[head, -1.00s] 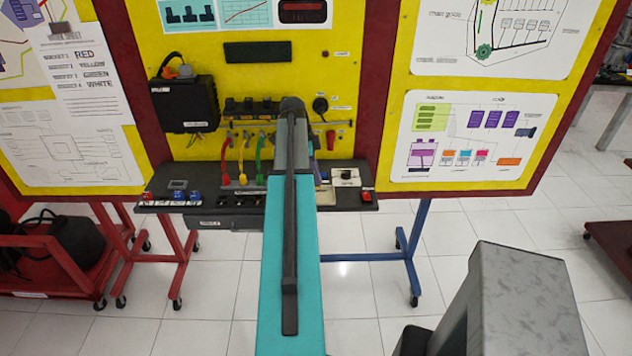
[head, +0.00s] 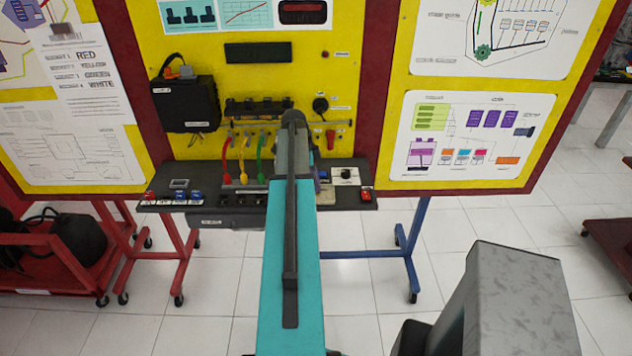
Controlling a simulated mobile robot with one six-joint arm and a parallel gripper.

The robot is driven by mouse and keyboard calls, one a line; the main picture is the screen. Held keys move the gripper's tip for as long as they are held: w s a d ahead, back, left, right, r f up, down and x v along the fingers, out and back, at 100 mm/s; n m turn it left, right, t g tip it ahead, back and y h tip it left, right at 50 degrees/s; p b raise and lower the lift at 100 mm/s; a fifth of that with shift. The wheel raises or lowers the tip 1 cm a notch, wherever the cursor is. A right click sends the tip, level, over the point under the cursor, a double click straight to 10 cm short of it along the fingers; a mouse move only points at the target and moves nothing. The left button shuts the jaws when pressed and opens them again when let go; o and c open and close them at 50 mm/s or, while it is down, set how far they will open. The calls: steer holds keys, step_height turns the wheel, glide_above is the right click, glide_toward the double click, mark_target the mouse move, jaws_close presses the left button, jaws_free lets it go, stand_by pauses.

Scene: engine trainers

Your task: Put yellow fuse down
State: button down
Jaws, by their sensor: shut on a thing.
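My arm reaches forward over the middle of the training board's shelf (head: 225,219). Its far end covers the part of the shelf and yellow panel (head: 340,100) behind it. My gripper is hidden behind my own arm, so its fingers and anything between them do not show. I cannot make out a yellow fuse anywhere in view. Red, yellow and green cables (head: 241,158) hang in front of the panel, just left of my arm. A row of black units (head: 258,107) sits above them.
A black box (head: 186,104) is mounted on the panel's left. Blue and red switches (head: 181,196) sit at the shelf's left, and a white knob plate (head: 346,175) at its right. A red cart (head: 50,267) stands at the left. Tiled floor lies open in front.

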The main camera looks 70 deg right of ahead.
steer(key=shift+f, duration=0.15)
steer(key=c, duration=1.7)
jaws_free()
steer(key=shift+c, duration=0.2)
steer(key=shift+r, duration=0.3)
steer(key=b+v, duration=0.4)
steer(key=v, duration=0.7)
steer(key=shift+w+r+b, duration=0.2)
steer(key=shift+r+b, duration=0.15)
